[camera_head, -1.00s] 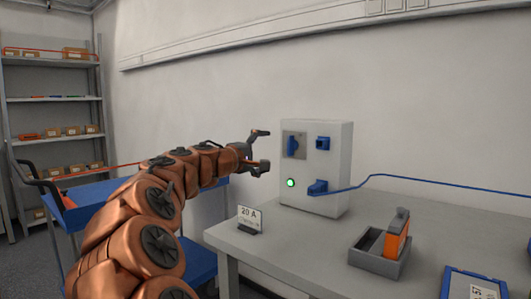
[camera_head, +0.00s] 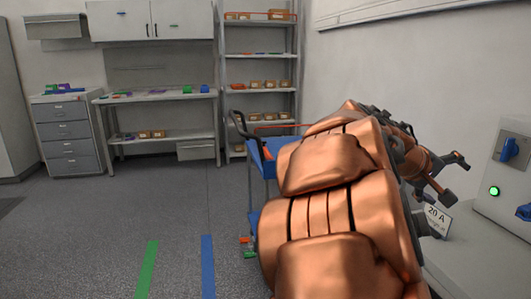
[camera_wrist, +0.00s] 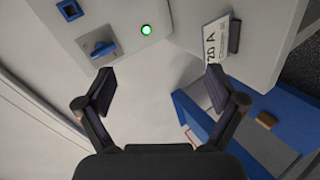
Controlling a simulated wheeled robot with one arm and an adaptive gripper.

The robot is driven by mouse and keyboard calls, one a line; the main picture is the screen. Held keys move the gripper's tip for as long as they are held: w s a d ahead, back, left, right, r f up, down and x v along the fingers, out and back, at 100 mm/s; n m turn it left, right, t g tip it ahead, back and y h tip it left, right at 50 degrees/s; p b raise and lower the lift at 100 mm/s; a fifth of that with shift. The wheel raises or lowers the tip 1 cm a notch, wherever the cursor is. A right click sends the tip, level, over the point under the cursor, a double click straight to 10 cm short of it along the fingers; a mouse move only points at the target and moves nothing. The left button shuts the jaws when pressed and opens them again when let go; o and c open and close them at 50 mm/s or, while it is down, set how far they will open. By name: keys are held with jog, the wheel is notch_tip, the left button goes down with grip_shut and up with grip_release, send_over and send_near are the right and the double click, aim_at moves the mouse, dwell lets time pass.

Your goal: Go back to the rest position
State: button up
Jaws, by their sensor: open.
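My gripper (camera_head: 451,177) is open and empty at the right of the head view, in front of the wall and left of the battery cycler. In the wrist view its two fingers (camera_wrist: 158,92) stand wide apart with nothing between them. The white cycler box (camera_head: 488,207) is cut off by the right edge of the head view. Its green light (camera_head: 494,191) is lit, and the blue switch (camera_head: 508,149) shows above it. The wrist view also shows the green light (camera_wrist: 146,30) and a blue knob (camera_wrist: 103,48). My copper arm hides the middle right of the head view.
A "20 A" sign (camera_head: 438,219) stands on the bench near my arm. A blue cart (camera_head: 262,160) is partly behind my arm. Shelving (camera_head: 258,60), a workbench (camera_head: 160,97) and drawers (camera_head: 68,135) stand at the back. The floor (camera_head: 110,220) at left is clear, with green and blue stripes.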

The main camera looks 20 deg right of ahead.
jog(key=s+a+f+n+t+y+p, duration=0.1)
jog(key=a+f+y+p, duration=0.15)
jog(key=a, duration=0.45)
jog(key=a+f+y+p, duration=0.15)
jog(key=a+p, duration=0.25)
jog(key=a, duration=0.4)
jog(key=s+a+f+n+t+y+p, duration=0.1)
jog(key=a+f+y+p, duration=0.15)
jog(key=a, duration=0.45)
jog(key=s+a+n+g+y+p, duration=0.1)
jog(key=s+a+p, duration=0.3)
jog(key=a, duration=0.5)
jog(key=s+a+n+y+p, duration=0.1)
jog(key=s+a+y+p, duration=0.2)
jog(key=a, duration=0.7)
jog(key=shift+s+n+g+y+p, duration=0.35)
jog(key=shift+s+y, duration=0.5)
jog(key=shift+s, duration=0.3)
jog(key=shift+s+a+f, duration=0.1)
jog(key=shift+a+f, duration=0.05)
jog(key=shift+c, duration=0.2)
